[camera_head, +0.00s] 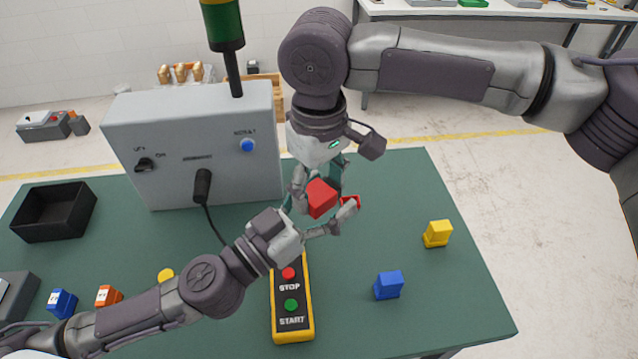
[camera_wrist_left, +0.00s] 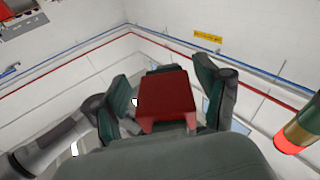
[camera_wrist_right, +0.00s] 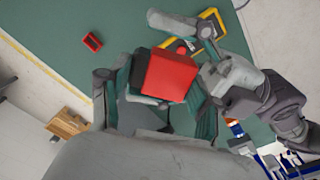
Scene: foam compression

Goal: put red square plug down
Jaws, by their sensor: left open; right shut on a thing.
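A red square plug (camera_head: 320,198) is held above the table in my right gripper (camera_head: 319,185), which points down from above. The plug also shows between the right fingers in the right wrist view (camera_wrist_right: 170,75). My left gripper (camera_head: 322,212) is open close below and beside the plug. In the left wrist view the plug (camera_wrist_left: 165,98) appears between the spread left fingers, with gaps at both sides. Contact with the left fingers cannot be told. A second red piece (camera_head: 350,202) lies on the green table, partly behind a left finger; it shows clear in the right wrist view (camera_wrist_right: 93,41).
A grey box (camera_head: 190,135) with a black cable stands at the back. A yellow start-stop box (camera_head: 292,322) lies in front of my grippers. Blue (camera_head: 388,285) and yellow (camera_head: 437,233) plugs stand at right. A black bin (camera_head: 53,220) is at left.

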